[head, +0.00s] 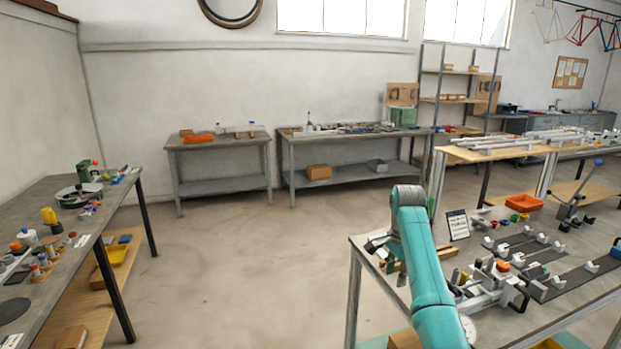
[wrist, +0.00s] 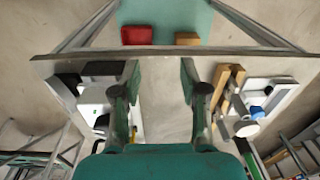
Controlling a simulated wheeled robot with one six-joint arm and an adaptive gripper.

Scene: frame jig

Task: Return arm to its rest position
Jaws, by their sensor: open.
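My gripper (wrist: 159,75) shows in the wrist view with its two dark green fingers spread wide apart. The space between the fingertips is empty, with only plain grey surface seen through it. In the head view my teal arm rises from the lower right and bends at a grey joint in front of the jig bench (head: 550,318).
Wooden blocks (wrist: 228,92) lie right of my fingers, and grey and black fixture parts (wrist: 98,92) lie left. A red box (wrist: 137,35) and a brown box (wrist: 187,38) sit beyond a bar. The floor (head: 250,260) left of the bench is clear. An orange tray (head: 523,202) stands on the bench.

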